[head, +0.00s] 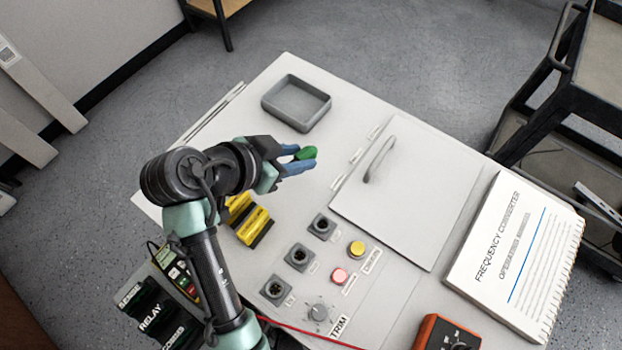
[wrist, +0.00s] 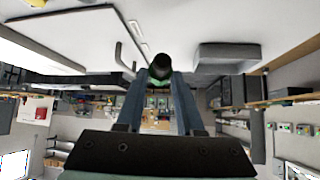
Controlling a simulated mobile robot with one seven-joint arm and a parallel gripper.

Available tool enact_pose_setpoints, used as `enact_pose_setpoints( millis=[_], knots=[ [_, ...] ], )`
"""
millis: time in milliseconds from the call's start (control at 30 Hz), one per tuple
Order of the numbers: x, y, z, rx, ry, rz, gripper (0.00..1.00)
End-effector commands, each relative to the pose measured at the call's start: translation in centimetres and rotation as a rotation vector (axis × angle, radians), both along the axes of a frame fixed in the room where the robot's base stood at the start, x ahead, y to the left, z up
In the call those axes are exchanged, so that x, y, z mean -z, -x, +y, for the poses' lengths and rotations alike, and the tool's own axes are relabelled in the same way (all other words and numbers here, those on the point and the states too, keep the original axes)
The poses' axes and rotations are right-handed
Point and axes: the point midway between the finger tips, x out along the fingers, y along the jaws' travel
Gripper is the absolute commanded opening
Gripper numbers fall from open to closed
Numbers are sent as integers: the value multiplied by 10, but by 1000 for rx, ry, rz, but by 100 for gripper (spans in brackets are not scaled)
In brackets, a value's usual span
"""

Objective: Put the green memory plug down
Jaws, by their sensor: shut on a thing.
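The green memory plug (head: 306,153) is between the blue fingertips of my gripper (head: 298,160), above the pale panel (head: 290,210). In the wrist view, the plug (wrist: 161,70) shows a dark round end and some green, held between the two blue fingers of my gripper (wrist: 160,82). The gripper is shut on it. Part of the plug is hidden by the fingers. The gap between plug and panel is hard to judge.
An empty grey tray (head: 296,103) sits at the panel's far side. A hinged lid with a handle (head: 378,160), yellow blocks (head: 252,222), several round sockets (head: 299,257), buttons, a knob and a manual (head: 515,257) lie around. Bare panel separates tray and gripper.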

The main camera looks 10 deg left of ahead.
Motion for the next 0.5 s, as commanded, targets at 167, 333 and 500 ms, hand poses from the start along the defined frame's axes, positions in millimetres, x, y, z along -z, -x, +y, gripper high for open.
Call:
enact_pose_setpoints(
  millis=[167,333,500],
  knots=[
    [32,1,0,-1,2,2,0],
    [44,0,0,-1,1,0,0],
    [68,1,0,-2,2,3,0]
  ],
)
